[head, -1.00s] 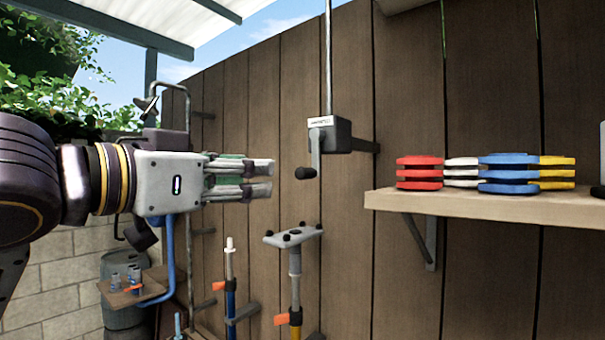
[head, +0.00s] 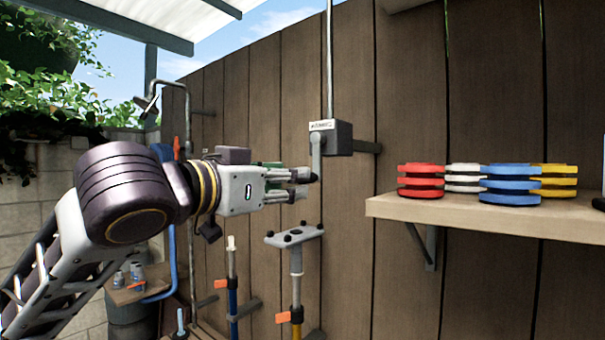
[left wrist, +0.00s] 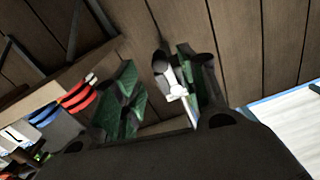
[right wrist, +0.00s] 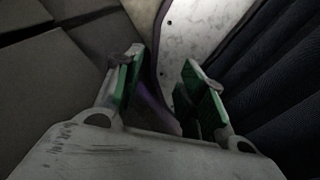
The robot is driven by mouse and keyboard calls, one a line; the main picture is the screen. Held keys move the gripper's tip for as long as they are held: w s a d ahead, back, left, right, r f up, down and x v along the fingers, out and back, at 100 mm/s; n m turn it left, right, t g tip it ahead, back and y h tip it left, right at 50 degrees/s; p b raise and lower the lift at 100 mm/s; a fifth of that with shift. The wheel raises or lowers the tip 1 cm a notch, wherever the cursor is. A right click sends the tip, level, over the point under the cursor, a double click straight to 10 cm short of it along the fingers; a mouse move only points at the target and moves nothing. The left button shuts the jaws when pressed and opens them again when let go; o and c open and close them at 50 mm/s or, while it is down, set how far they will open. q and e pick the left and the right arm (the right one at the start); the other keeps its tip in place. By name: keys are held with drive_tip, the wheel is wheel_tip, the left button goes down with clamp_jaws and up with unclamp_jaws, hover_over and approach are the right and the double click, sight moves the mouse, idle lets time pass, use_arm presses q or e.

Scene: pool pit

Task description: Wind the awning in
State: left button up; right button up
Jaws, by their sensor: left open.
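The grey crank box (head: 338,137) is on the wooden fence in the head view, with a rod (head: 329,60) rising from it. In the left wrist view a dark rounded end, likely the knob (left wrist: 160,62), lies beside the right-hand finger of the left gripper (left wrist: 155,92). A white canopy (head: 165,10) shows at the top left. My right gripper (right wrist: 165,82) is open and empty.
A wooden shelf (head: 480,208) with red, white, blue and yellow discs (head: 510,185) juts out right of the crank. Below the crank stands a grey plate on a pole (head: 294,237), with another pole (head: 231,270) to its left. A bent pipe (head: 187,110) stands behind my left arm.

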use_arm(q)
drive_tip(key=shift+p+x, duration=0.7)
drive_tip(key=shift+x, duration=2)
clamp_jaws()
